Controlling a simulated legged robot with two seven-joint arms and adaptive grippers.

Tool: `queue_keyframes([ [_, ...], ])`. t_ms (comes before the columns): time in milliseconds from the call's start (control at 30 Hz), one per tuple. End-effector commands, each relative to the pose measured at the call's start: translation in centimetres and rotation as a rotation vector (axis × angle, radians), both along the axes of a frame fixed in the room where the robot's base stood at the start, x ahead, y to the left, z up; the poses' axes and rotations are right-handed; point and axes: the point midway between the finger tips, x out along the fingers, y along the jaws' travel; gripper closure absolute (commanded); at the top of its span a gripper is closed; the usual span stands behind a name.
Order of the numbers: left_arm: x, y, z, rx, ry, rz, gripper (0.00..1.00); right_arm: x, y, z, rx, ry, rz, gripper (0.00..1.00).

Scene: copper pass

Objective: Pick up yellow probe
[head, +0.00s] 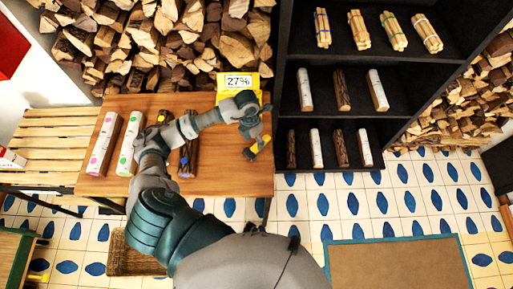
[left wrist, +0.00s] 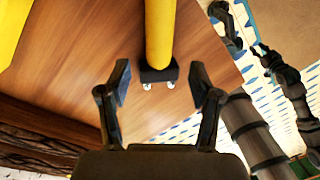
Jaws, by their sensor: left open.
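The yellow probe (head: 261,144) lies near the right edge of the wooden table (head: 228,180). In the left wrist view the yellow probe (left wrist: 160,35) runs down from the top centre and ends in a black head with small metal pins. My left gripper (head: 257,130) is at the probe. In the left wrist view my left gripper (left wrist: 164,88) has its two fingers spread, one on each side of the black head, with gaps between. The fingers hold nothing. A dark shape at the top right of the left wrist view may be my right gripper (left wrist: 226,25); its jaws are unclear.
A yellow meter (head: 238,84) reading 27% stands at the table's back right. Several logs lie on the table, including a birch log with pink dots (head: 103,145) and a dark log (head: 187,158). A black shelf (head: 340,55) stands to the right. A basket (head: 125,258) is below the table.

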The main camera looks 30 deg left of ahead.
Motion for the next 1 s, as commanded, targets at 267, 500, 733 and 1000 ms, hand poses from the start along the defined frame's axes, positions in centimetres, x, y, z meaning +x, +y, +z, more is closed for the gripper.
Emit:
queue_keyframes([
  [267,0.1,-0.4,-3.5,-0.001,0.003,0.001,0.36,0.4,0.4,0.1,0.006,-0.008,-0.002,0.60],
  [500,0.1,-0.6,-5.4,0.001,-0.001,-0.001,0.36,-0.5,0.5,-0.2,0.006,0.006,-0.003,0.60],
  [733,0.1,-0.6,-5.4,0.001,-0.001,0.000,0.51,-0.3,0.3,-0.1,0.005,0.003,-0.002,0.60],
  [1000,0.1,-0.6,-5.4,0.000,-0.001,0.000,1.00,-0.3,-0.5,-0.1,-0.006,0.002,0.002,0.60],
])
